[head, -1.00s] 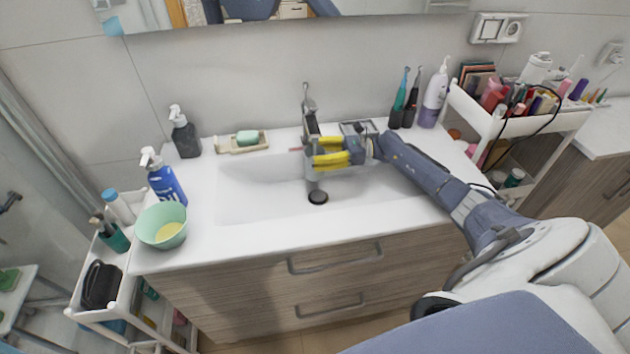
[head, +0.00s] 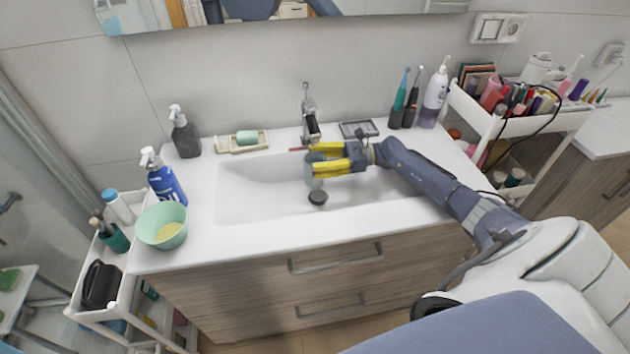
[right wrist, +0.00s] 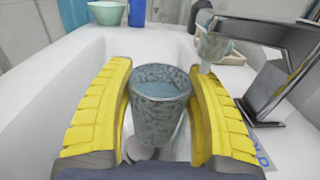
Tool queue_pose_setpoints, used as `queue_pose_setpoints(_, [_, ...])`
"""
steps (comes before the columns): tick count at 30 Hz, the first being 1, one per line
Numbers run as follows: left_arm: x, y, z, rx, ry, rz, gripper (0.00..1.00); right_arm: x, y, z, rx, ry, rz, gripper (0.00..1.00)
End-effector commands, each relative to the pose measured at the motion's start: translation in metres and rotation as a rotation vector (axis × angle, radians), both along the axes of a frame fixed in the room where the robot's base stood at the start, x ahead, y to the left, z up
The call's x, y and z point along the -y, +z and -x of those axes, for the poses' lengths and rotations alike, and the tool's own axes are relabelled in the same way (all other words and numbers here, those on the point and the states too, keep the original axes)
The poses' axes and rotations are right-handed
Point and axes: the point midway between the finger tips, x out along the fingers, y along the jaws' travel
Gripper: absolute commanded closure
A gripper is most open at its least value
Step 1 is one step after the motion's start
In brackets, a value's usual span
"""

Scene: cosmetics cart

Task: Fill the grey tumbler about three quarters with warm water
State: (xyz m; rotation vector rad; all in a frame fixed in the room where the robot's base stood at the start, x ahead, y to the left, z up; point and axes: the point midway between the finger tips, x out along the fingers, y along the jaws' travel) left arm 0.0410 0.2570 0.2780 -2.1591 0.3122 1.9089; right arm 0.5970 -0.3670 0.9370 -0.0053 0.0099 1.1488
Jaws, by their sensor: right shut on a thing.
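The grey tumbler (right wrist: 160,105) is speckled and upright between the yellow fingers of my right gripper (right wrist: 160,110). In the head view the tumbler (head: 315,166) is over the white basin, and my right gripper (head: 318,161) is shut on it from the right. A pale water surface shows inside, below the rim; its exact level is hard to judge. The metal tap (head: 310,118) stands behind the basin. In the wrist view its spout (right wrist: 206,45) is beyond and right of the tumbler's mouth, not over it. My left gripper is not in view.
A soap dish (head: 240,143), dark dispenser (head: 184,135), blue bottle (head: 166,182) and green bowl (head: 162,225) stand left. Electric toothbrushes (head: 405,105) and a cart (head: 485,118) are on the right.

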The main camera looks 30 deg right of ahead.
Motion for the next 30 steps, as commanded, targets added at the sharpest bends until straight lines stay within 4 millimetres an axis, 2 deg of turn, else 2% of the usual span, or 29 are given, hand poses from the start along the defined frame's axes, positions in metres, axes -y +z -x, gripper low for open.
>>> queue_pose_setpoints(9, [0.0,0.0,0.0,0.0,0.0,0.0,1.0,-0.014,0.0,0.024,0.002,0.001,0.001,0.82])
queue_pose_setpoints(17, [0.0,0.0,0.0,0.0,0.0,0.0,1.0,-0.017,0.003,0.029,0.002,0.0,0.001,0.82])
queue_pose_setpoints(30, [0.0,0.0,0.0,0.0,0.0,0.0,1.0,-0.025,0.021,0.042,0.002,0.0,0.001,0.82])
